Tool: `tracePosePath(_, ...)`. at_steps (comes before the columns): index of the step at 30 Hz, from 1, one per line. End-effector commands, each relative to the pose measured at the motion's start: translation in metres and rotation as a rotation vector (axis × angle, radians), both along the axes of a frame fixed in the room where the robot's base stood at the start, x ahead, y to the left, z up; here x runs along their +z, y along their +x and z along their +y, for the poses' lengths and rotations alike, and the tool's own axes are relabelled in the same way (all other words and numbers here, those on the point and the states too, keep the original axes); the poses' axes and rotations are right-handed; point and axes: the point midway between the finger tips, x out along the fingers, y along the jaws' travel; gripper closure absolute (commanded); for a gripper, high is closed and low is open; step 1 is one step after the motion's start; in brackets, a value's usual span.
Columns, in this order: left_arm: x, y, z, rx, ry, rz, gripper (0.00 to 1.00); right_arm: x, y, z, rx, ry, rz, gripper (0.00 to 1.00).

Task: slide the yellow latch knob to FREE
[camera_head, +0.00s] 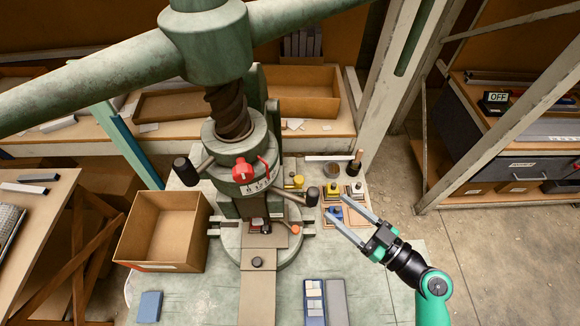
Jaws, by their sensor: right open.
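The fly press (236,150) stands in the middle, with a red handle (243,171) on its collar. A small yellow knob (298,181) shows just right of the press body, beside a black-ended lever. I cannot tell for sure that it is the latch knob, and no FREE marking is readable. My right gripper (337,204) is open and empty. Its two long fingers point up-left over the small tool tray, to the right of and apart from the yellow knob. My left gripper is not in view.
A small tray (340,222) holds blue-, yellow- and black-topped tools under the right fingers. Black-knobbed levers stick out both sides of the press. A cardboard box (163,232) stands at left, a blue block (149,306) before it.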

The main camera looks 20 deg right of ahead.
Motion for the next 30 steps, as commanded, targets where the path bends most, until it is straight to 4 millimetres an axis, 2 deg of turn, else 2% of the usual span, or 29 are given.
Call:
tracePosePath(5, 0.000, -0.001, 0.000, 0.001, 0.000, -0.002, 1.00, 0.001, 0.004, 0.003, 0.003, 0.000, -0.001, 0.36)
tracePosePath(8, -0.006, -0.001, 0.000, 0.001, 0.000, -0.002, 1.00, 0.000, 0.016, 0.009, 0.005, -0.002, -0.002, 0.36)
tracePosePath(10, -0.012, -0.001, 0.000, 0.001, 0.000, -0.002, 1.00, 0.000, 0.028, 0.016, 0.007, -0.002, -0.004, 0.36)
tracePosePath(12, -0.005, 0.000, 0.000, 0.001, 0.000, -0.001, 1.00, 0.005, 0.043, 0.023, 0.008, -0.001, -0.002, 0.36)
tracePosePath(18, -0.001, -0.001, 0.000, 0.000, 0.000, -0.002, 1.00, 0.004, 0.081, 0.043, 0.006, -0.001, -0.002, 0.36)
tracePosePath(21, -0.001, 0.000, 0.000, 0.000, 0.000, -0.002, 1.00, 0.003, 0.095, 0.048, 0.004, -0.001, -0.002, 0.36)
tracePosePath(30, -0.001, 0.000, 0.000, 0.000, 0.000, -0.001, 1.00, 0.003, 0.104, 0.053, 0.001, -0.001, -0.002, 0.36)
